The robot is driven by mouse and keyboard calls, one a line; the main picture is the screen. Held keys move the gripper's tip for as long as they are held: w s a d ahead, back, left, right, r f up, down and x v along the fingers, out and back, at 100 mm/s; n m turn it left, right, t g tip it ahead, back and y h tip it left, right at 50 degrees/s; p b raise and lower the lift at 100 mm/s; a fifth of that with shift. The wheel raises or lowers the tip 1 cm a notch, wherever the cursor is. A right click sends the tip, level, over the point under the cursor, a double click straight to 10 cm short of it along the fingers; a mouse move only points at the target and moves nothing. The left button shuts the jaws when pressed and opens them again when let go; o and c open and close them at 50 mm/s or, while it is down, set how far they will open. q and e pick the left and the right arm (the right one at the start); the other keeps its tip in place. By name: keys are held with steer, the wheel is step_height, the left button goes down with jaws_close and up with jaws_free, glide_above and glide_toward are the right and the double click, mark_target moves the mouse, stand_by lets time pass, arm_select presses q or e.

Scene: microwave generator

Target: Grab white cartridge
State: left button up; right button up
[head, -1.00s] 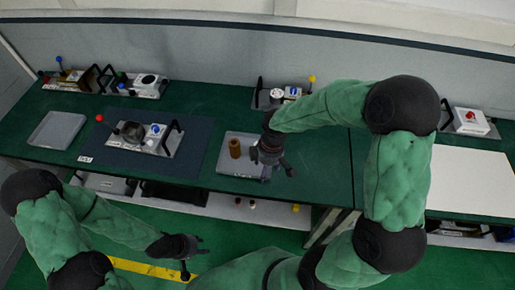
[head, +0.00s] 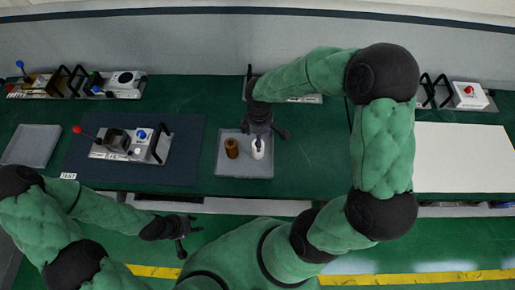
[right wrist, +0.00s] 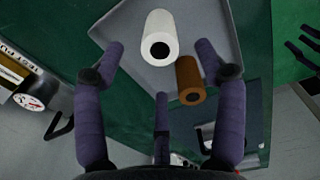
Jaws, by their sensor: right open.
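The white cartridge (head: 258,152) stands on a grey tray (head: 245,172), right of a brown cartridge (head: 231,148). In the right wrist view the white cartridge (right wrist: 158,28) lies just beyond the spread fingers, with the brown cartridge (right wrist: 189,78) beside it. My right gripper (head: 264,136) is open and empty, over the back of the tray close to the white cartridge; one finger overlaps its top in the head view, and contact cannot be told. My left gripper (head: 188,238) is open and empty, low in front of the bench.
A device with a red-knobbed lever (head: 118,145) sits on a dark mat (head: 188,165) left of the tray. An empty grey tray (head: 32,146) lies far left. More devices line the back. A white board (head: 460,160) covers the bench at right.

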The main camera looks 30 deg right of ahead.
glide_above(256, 155)
steer(key=w+d, duration=0.2)
steer(key=shift+s+a+f+b, duration=0.1)
steer(key=shift+f+b, duration=0.05)
steer(key=shift+f, duration=1.2)
steer(key=shift+s+f+b, duration=0.1)
steer(key=shift+f+b, duration=0.05)
steer(key=shift+f, duration=1.2)
steer(key=c, duration=1.2)
